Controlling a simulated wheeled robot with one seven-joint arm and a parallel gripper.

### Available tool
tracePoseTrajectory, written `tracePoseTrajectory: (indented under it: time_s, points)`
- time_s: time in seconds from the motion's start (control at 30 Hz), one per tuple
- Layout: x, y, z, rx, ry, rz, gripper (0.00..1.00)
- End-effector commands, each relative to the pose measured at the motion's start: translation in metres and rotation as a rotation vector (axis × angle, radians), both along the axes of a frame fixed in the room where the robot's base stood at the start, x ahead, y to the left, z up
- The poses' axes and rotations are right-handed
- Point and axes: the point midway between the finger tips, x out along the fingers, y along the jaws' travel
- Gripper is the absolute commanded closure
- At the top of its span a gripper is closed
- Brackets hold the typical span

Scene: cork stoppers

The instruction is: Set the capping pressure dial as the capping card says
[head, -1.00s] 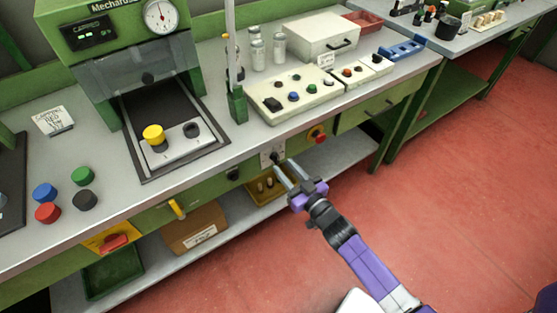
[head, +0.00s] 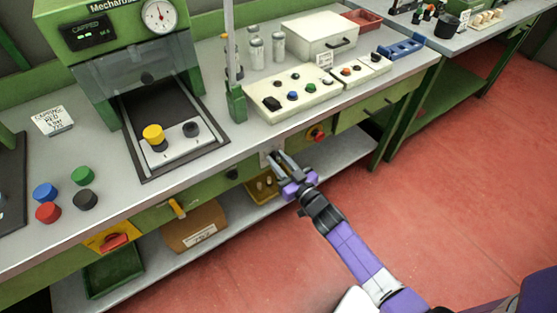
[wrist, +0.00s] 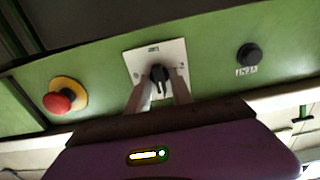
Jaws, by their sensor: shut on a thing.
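The black dial knob (wrist: 159,76) sits on a white square plate (wrist: 141,59) on the green bench front in the wrist view. Its small scale marks are too small to read. My gripper (wrist: 160,88) has one finger on each side of the knob and is shut on it. In the head view my gripper (head: 276,158) reaches the plate (head: 265,157) and covers most of the dial. The capping card (head: 54,120) stands on the bench at the left; it reads "CAPPING", "RED" and a bar value that I cannot read surely.
A red emergency button (head: 316,135) on a yellow ring is right of the dial, and a black button (head: 232,174) is left of it. A yellow handle (head: 177,208) and a red switch (head: 114,241) are further left. Coloured caps (head: 46,192) lie on the bench.

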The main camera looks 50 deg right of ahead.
Motion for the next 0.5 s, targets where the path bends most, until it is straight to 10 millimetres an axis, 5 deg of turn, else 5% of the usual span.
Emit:
tracePoseTrajectory:
  time_s: [0.5]
  points:
    - [-0.0001, 0.0008, -0.0014, -0.228, 0.064, 0.000, 1.00]
